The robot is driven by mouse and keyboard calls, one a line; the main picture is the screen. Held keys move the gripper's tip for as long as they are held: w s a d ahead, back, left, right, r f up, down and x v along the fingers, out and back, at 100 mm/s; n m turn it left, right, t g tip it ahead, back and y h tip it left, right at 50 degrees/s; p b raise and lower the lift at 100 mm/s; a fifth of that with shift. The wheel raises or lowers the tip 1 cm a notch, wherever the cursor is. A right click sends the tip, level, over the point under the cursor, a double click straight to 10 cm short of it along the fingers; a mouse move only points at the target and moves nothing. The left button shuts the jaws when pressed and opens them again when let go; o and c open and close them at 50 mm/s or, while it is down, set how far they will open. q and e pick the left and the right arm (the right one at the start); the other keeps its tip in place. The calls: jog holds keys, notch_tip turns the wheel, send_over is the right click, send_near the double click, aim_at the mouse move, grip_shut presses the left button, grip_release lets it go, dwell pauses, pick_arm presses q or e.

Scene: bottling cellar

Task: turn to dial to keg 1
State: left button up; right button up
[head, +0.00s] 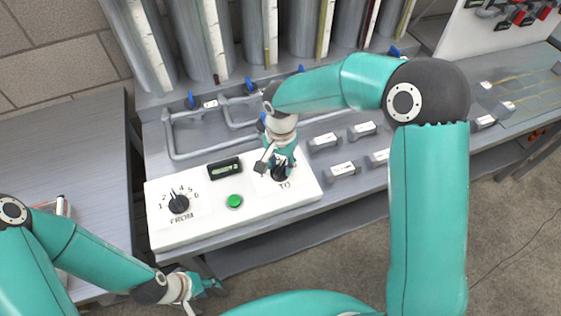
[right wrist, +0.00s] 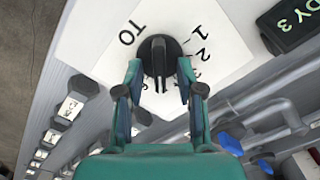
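The TO dial (right wrist: 158,58) is a black round knob with a raised ridge on a white panel (head: 210,222). In the right wrist view the digits 1 and 2 show beside it; other digits are partly hidden by my fingers. My right gripper (right wrist: 159,72) has one finger on each side of the knob, with a gap between the fingers and the ridge. In the head view my right gripper (head: 274,162) covers much of that dial. My left gripper (head: 207,289) is low and left, off the panel's front edge, seemingly open and empty.
The FROM dial (head: 179,203), a green button (head: 234,201) and a dark display (head: 225,169) share the panel. Behind are pipes with blue-handled valves (head: 191,100) and tall cylinders. Labelled blocks (head: 344,169) stand right of the panel.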

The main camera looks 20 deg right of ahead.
grip_shut()
